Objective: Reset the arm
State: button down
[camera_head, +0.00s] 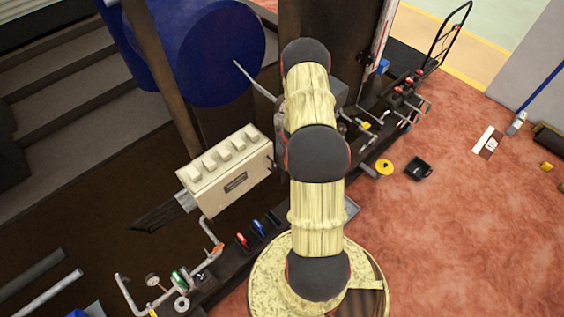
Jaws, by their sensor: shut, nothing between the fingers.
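My arm rises through the middle of the head view, with pale yellow links and dark grey joints. It stands on a round, pale speckled base at the bottom. The arm's far end is hidden behind its upper joint, and I cannot make out my gripper or its fingers.
A dark bench (205,291) with pipes and valves runs diagonally behind my arm. A cream box (228,170) and a large blue drum (215,52) are at left. A yellow disc (384,167) and a black container (418,168) lie right. The reddish floor (470,235) at right is mostly clear.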

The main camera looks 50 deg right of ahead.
jog(key=v, duration=0.4)
jog(key=shift+s+r+p, duration=0.1)
jog(key=shift+r+p, duration=0.1)
jog(key=shift+p, duration=0.2)
